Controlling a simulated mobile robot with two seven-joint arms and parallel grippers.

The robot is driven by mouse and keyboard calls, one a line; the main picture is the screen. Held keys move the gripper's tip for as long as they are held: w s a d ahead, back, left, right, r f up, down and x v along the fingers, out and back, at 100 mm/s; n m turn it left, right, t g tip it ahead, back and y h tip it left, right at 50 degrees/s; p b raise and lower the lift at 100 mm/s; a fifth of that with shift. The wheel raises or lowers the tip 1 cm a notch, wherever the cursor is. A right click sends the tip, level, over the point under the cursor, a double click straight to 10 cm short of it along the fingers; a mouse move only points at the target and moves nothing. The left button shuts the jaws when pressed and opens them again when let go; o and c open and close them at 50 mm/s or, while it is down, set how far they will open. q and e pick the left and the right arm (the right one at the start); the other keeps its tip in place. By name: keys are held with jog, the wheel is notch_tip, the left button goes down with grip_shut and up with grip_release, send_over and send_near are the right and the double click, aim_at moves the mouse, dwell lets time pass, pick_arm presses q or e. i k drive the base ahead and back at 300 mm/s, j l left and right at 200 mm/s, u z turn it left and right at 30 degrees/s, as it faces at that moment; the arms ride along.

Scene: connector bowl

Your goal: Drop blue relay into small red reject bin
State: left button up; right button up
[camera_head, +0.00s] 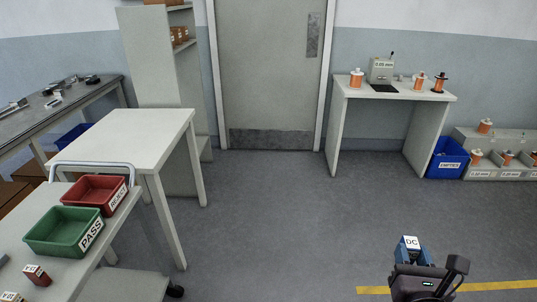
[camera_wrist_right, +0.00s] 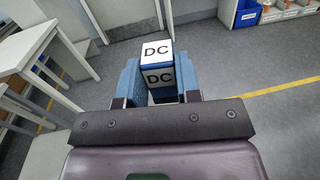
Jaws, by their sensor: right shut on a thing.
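The blue relay (camera_wrist_right: 158,63) has white faces marked DC. My right gripper (camera_wrist_right: 158,85) is shut on it, with one blue finger on each side. In the head view the relay (camera_head: 411,243) shows at the tip of my right gripper (camera_head: 410,258), at the bottom right, held up over the floor area. The small red reject bin (camera_head: 95,190), labelled REJECT, stands on the cart at the left, behind the green PASS bin. It looks empty. The gripper is far to the right of the bin. My left gripper is not in view.
The green PASS bin (camera_head: 66,231) stands in front of the red bin. A dark red relay (camera_head: 37,274) lies near it on the cart (camera_head: 97,267). A metal handle (camera_head: 95,165) rises behind the bins. A white table (camera_head: 124,135) stands behind; open floor (camera_head: 270,220) lies between.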

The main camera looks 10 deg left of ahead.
aim_at(97, 196)
jog(key=i, duration=2.25)
jog(key=i+u, duration=0.2)
jog(key=u, duration=0.25)
jog(key=i+l+u, duration=0.1)
jog(key=u, duration=3.75)
jog(key=l, duration=0.1)
